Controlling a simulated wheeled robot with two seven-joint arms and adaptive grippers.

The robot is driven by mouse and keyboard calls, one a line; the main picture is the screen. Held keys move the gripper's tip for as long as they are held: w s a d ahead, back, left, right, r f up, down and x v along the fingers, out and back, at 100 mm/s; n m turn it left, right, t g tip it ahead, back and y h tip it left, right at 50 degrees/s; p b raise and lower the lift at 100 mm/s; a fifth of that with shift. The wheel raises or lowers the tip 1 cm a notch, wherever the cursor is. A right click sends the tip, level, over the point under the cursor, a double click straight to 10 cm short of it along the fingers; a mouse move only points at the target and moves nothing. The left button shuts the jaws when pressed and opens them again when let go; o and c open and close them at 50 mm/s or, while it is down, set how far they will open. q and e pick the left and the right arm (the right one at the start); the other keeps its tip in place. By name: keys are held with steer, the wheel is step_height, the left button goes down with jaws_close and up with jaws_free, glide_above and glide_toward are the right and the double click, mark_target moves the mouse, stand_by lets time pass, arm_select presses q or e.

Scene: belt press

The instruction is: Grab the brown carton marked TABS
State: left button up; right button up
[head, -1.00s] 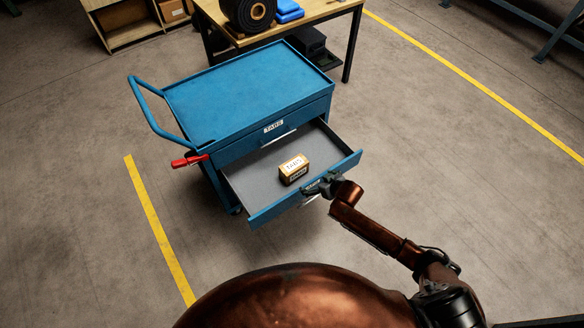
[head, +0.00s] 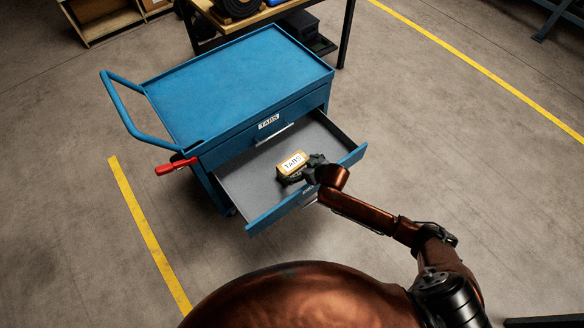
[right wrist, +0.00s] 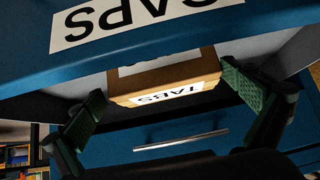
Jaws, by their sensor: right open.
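The brown carton (head: 291,163) with a white TABS label sits in the open lower drawer (head: 240,180) of the blue trolley. My right gripper (head: 302,172) reaches over the drawer's front wall and is at the carton, open. In the right wrist view the carton (right wrist: 160,78) lies between the two green fingers (right wrist: 165,98), its label upside down. Narrow gaps appear beside it; whether a finger touches it I cannot tell. The carton's lower part is partly hidden by the gripper in the head view. My left gripper is not in view.
The drawer's blue front wall (right wrist: 230,28) carries a label reading CAPS, partly cut off. Above the open drawer is a shut drawer labelled TABS with a metal handle (right wrist: 180,141). A red grip (head: 175,166) juts from the trolley's left side. A workbench stands behind.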

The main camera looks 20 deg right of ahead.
steer(key=b+x, duration=0.1)
steer(key=x, duration=0.3)
steer(key=shift+s+f+b, duration=0.2)
steer(key=shift+f+b, duration=0.05)
steer(key=shift+b, duration=0.15)
steer(key=shift+w+a+f, duration=0.15)
steer(key=shift+w, duration=0.15)
steer(key=shift+c, duration=0.7)
steer(key=c, duration=1)
steer(key=shift+r, duration=0.25)
